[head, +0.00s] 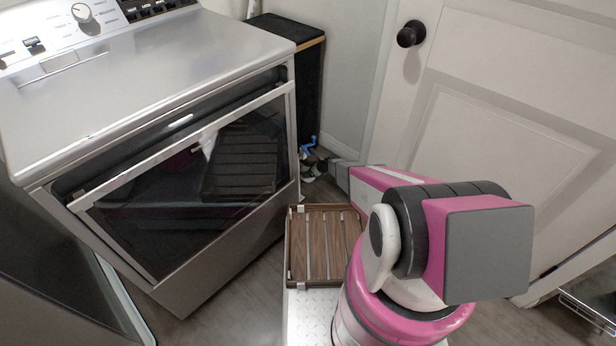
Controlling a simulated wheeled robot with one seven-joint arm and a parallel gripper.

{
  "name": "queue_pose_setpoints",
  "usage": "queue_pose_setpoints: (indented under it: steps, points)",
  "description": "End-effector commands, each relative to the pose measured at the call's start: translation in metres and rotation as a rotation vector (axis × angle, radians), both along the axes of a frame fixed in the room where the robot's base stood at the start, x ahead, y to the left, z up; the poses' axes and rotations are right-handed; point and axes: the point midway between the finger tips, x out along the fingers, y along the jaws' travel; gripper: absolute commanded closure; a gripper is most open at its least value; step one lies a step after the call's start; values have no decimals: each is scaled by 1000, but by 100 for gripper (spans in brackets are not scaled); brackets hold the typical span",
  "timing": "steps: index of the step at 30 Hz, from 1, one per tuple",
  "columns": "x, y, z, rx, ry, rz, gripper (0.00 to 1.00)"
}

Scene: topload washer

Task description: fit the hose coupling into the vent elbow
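My gripper (310,170) reaches to the floor-level gap between the washer's right side and the white door. It is small and dark at this distance, and its fingers cannot be told apart clearly. A small blue piece (308,146) shows just above it, beside the black cabinet's foot. I cannot tell whether this is the hose coupling or another fitting, or whether the gripper touches it. The vent elbow cannot be made out. My pink and grey arm fills the right middle of the view.
The silver washer (150,60) with a dark glass front stands left. A black cabinet (308,90) stands behind it against the wall. A white door (500,120) with a black knob (411,34) closes the right side. A slatted wooden tray (318,246) lies below my arm.

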Motion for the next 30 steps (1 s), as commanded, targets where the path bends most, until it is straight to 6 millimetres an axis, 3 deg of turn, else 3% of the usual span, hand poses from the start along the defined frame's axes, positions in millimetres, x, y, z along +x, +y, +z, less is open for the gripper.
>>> queue_pose_setpoints:
  steps: [4,11,12,17,26,30]
  points:
    - [9,13,-15,0,1,2,19]
    - [9,15,-16,0,0,1,19]
    - [9,15,-16,-1,1,1,22]
    - [9,14,-16,0,0,1,74]
    - [9,14,-14,0,0,1,74]
    - [8,14,-1,1,-1,1,74]
